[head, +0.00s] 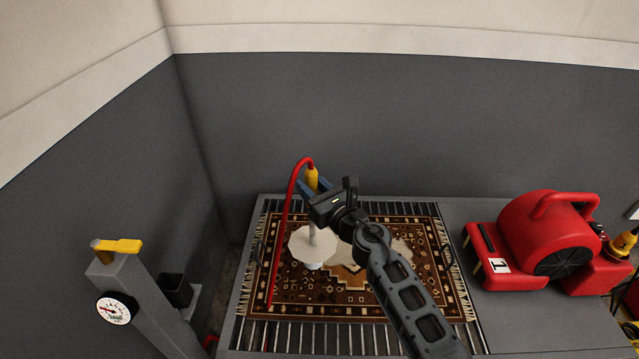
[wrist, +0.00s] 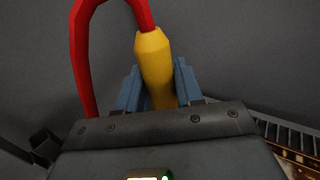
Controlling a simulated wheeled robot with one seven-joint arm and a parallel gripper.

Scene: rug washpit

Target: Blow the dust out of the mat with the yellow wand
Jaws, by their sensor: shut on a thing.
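My gripper (head: 316,192) is shut on the yellow wand (head: 312,179), above the left part of the mat. In the wrist view the wand (wrist: 155,68) stands between the blue fingers of my gripper (wrist: 159,88), with a red hose (wrist: 84,50) curving from its top. The wand's lower part carries a pale, round shield (head: 313,250) over the mat. The patterned brown mat (head: 400,290) with fringed ends lies on a slatted metal rack. A pale dusty patch (head: 402,247) shows near its middle, partly hidden by my arm. Whether the wand's tip touches the mat is unclear.
A red blower (head: 555,235) marked 1 sits on the grey bench right of the rack. A grey post with a gauge (head: 117,308) and a yellow lever (head: 118,246) stands at left, beside a black holder (head: 175,290). Walls close the back and left.

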